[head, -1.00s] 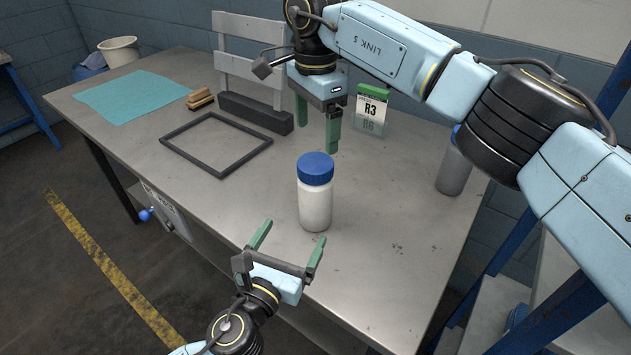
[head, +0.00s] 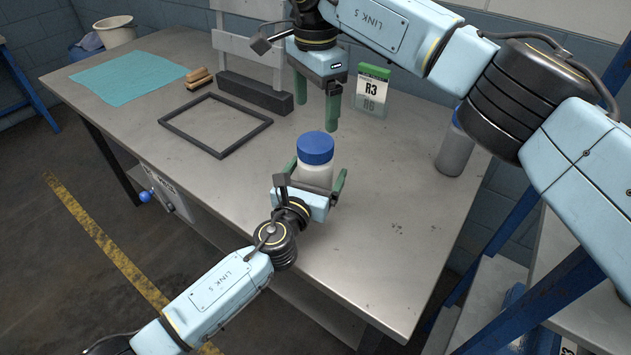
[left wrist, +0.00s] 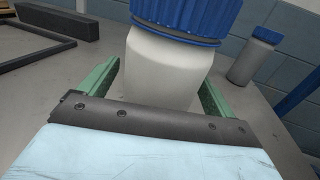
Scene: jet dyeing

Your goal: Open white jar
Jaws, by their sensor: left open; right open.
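The white jar (head: 315,174) with a blue lid (head: 315,148) stands upright on the metal table. It also shows large in the left wrist view (left wrist: 165,68), with its ribbed blue lid (left wrist: 187,16) cut off by the top edge. My left gripper (head: 314,172) is open, with one green finger on each side of the jar's body; whether they touch it I cannot tell. My right gripper (head: 316,113) is open and empty, pointing down above and behind the jar's lid, with a gap between them.
A grey bottle with a blue cap (head: 455,148) stands at the right, also in the left wrist view (left wrist: 252,56). A black frame (head: 216,124), a dark bar (head: 256,92) and a teal cloth (head: 128,82) lie at left. The table's front right is clear.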

